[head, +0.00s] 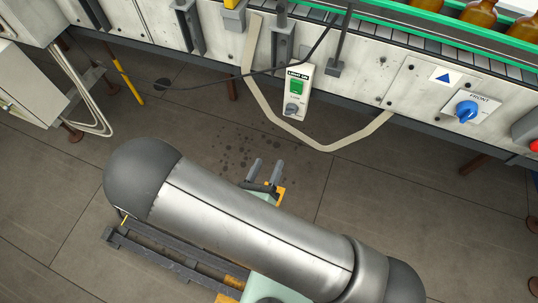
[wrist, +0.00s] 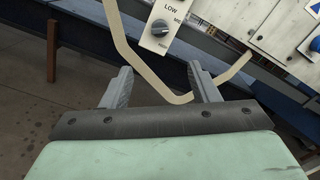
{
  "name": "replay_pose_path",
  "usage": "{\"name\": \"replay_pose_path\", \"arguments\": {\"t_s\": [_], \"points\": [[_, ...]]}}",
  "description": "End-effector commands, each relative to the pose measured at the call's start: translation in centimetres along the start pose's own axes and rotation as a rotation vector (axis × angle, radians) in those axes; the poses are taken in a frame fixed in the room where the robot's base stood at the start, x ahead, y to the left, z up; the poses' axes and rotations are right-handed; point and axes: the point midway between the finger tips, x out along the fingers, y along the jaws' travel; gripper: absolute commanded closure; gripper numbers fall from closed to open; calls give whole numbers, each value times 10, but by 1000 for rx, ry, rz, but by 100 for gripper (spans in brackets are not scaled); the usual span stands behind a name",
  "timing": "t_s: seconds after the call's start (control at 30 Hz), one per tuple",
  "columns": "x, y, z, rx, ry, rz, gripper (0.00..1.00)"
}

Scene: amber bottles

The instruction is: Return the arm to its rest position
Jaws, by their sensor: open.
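My gripper (head: 264,172) is open and empty, over the floor in front of the conveyor. In the head view its two grey fingers stick out past my silver arm, which hides most of the wrist. In the wrist view my gripper (wrist: 165,88) shows its two fingers spread apart with nothing between them. Beyond the fingers are a beige cable and the grey switch box, both apart from the fingers as far as I can tell.
A conveyor (head: 410,32) with amber bottles (head: 478,15) runs along the back. On its front are a switch box (head: 297,92) with a green button and a blue knob (head: 466,111). A beige cable (head: 331,149) hangs below.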

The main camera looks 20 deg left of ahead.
Motion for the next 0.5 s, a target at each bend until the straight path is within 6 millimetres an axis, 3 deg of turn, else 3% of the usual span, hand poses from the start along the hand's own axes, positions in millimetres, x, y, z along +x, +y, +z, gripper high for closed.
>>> {"name": "replay_pose_path", "arguments": {"t_s": [0.33, 0.43, 0.5], "points": [[6, -8, 3, 22, 22, -37, 45], [25, -40, 11, 100, 104, -171, 45], [42, -78, 16, 198, 201, -332, 45]]}}
